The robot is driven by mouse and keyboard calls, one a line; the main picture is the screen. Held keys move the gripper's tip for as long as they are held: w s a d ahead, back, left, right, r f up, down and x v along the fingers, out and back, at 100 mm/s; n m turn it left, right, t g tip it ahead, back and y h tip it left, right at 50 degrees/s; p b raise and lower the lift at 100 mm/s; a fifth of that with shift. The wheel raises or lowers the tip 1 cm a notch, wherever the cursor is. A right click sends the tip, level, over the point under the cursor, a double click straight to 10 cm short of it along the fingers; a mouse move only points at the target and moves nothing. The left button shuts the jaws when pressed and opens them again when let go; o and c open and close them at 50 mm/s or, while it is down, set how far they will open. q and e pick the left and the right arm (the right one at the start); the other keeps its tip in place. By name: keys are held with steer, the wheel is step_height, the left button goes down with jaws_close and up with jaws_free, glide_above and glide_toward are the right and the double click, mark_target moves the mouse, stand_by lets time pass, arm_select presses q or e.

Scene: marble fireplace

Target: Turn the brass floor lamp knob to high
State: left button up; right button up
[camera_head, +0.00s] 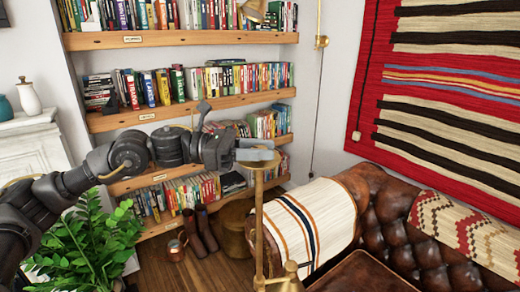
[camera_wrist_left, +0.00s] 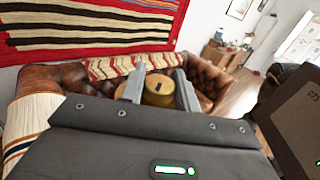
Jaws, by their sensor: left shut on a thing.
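The brass floor lamp (camera_head: 259,215) stands upright in the middle of the head view, in front of the sofa's arm. My left gripper (camera_head: 258,155) reaches in from the left to the top of its pole. In the left wrist view, the brass knob (camera_wrist_left: 159,92) is a round golden cap with a small dark mark on top. The fingers of my left gripper (camera_wrist_left: 159,94) stand on either side of it, shut on it. In the head view the fingers hide most of the knob. Any setting label is not readable. My right gripper is not in view.
A brown leather sofa (camera_head: 390,215) with a striped throw (camera_head: 312,222) stands to the right. Bookshelves (camera_head: 190,38) fill the back wall. A green plant (camera_head: 85,245) is at lower left, below my left arm.

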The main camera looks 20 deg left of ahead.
arm_select(q)
steer(key=shift+f+m+g+b, duration=0.15)
steer(key=shift+m+g+b, duration=0.35)
steer(key=shift+g+b, duration=0.4)
steer(key=m+g+b, duration=0.2)
steer(key=g+b, duration=0.1)
steer(key=m+g+b, duration=0.2)
steer(key=m+g, duration=0.1)
steer(key=g, duration=0.1)
steer(key=shift+y, duration=0.3)
steer(key=m+g+y+b, duration=0.1)
steer(key=g, duration=0.2)
steer(key=shift+m, duration=0.4)
steer(key=m+g+y, duration=0.2)
steer(key=g, duration=0.1)
steer(key=shift+m+g+y, duration=0.6)
steer(key=shift+m+g, duration=0.1)
steer(key=shift+m+g+y, duration=0.5)
steer(key=shift+y, duration=0.1)
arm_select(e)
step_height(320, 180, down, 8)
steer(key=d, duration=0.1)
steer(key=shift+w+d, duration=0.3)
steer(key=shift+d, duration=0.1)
arm_select(q)
steer(key=shift+s+y, duration=0.1)
steer(key=shift+y, duration=0.2)
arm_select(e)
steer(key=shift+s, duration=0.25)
